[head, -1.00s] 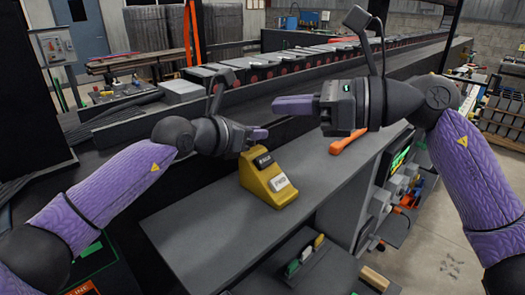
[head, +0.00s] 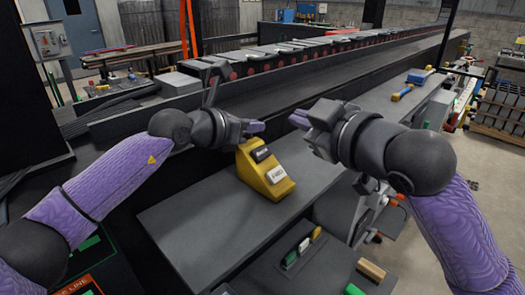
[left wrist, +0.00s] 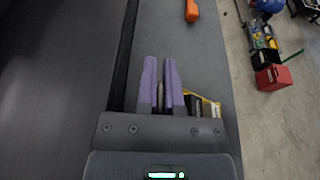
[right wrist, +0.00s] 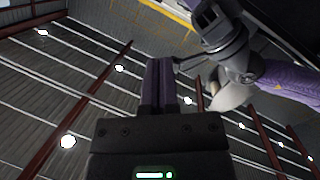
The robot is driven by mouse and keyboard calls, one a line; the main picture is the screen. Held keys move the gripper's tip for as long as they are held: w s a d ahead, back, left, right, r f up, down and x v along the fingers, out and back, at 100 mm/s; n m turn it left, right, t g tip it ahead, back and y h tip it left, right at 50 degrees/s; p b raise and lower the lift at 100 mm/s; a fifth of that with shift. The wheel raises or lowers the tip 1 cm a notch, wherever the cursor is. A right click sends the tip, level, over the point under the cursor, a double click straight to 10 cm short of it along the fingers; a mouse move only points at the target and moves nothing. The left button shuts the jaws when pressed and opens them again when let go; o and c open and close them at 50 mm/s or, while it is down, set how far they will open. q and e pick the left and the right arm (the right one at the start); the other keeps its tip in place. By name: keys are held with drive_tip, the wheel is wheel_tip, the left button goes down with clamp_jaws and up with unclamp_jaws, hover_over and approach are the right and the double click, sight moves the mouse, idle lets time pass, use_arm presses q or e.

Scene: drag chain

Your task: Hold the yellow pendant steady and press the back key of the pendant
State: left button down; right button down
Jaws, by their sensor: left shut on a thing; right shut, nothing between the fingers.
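The yellow pendant (head: 265,175) is a wedge-shaped box on the grey bench. A black key (head: 262,154) is at the upper back of its slope and a pale key (head: 276,175) is at the front. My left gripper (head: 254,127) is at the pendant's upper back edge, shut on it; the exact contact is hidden. In the left wrist view the fingers (left wrist: 160,80) are nearly together, with part of the pendant (left wrist: 207,106) beside them. My right gripper (head: 298,119) is shut and empty, above and right of the pendant, its fingers (right wrist: 159,80) together and apart from the keys.
The grey bench top (head: 195,220) is clear left of the pendant. A conveyor (head: 290,55) with a row of flat pieces runs behind. An orange-handled tool (head: 402,93) lies at the far right.

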sight(262, 147)
drive_tip(key=shift+w+a+f, duration=0.65)
drive_tip(key=shift+f, duration=0.5)
drive_tip(key=shift+w+a+f, duration=0.6)
drive_tip(key=shift+a+f, duration=0.05)
drive_tip(key=shift+f, duration=0.45)
drive_tip(key=shift+w+a+f, duration=0.65)
drive_tip(key=shift+f, duration=0.5)
drive_tip(key=shift+f, duration=0.1)
drive_tip(key=shift+w+a+f, duration=0.15)
drive_tip(key=shift+w+f, duration=0.05)
drive_tip(key=shift+f, duration=0.05)
drive_tip(key=shift+w+a+f, duration=0.2)
drive_tip(key=shift+f, duration=0.2)
idle(0.5)
drive_tip(key=shift+r, duration=0.15)
drive_tip(key=shift+s+d+r, duration=0.4)
drive_tip(key=shift+r, duration=0.3)
drive_tip(key=shift+s+d+r, duration=0.35)
drive_tip(key=shift+r, duration=0.3)
drive_tip(key=shift+s+d+r, duration=0.4)
drive_tip(key=shift+r, duration=0.2)
drive_tip(key=shift+s+d+r, duration=0.35)
drive_tip(key=shift+r, duration=0.3)
